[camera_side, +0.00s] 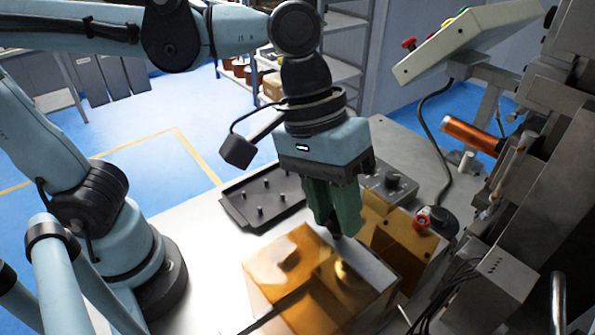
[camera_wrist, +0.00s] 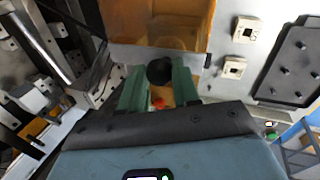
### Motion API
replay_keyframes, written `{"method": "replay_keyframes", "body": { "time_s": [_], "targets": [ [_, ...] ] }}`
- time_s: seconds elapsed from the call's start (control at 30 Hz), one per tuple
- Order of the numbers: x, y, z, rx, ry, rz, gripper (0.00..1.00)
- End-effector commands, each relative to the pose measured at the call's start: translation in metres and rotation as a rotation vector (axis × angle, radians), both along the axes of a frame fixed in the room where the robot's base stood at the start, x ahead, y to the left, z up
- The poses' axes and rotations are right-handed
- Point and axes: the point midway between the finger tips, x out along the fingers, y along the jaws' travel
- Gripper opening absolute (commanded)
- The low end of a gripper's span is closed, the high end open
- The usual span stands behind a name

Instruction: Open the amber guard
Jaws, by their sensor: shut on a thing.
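The amber guard (camera_side: 290,262) is a see-through box-like cover over the machine at the lower centre of the side view. It also shows as an amber panel at the top of the wrist view (camera_wrist: 185,25). My gripper (camera_side: 337,234) points down at the guard's upper rear edge. In the wrist view its green fingers (camera_wrist: 160,76) are shut on a round black knob (camera_wrist: 160,71) at the panel's edge. The fingers hide most of the knob in the side view.
A dark tray with pegs (camera_side: 262,199) lies behind the guard on the bench. A grey control box (camera_side: 388,188) and a red button (camera_side: 422,220) are to the right. A tilted control panel (camera_side: 465,38) and the grey machine frame (camera_side: 550,190) stand at the right.

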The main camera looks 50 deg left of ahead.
Motion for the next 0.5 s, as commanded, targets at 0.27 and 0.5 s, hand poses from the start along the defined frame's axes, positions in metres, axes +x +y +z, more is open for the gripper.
{"method": "replay_keyframes", "body": {
  "time_s": [0.27,0.5],
  "targets": [
    [-0.034,-0.001,0.001,-0.003,0.001,-0.003,0.00],
    [-0.038,-0.001,0.001,-0.003,0.002,0.000,0.00]
  ]
}}
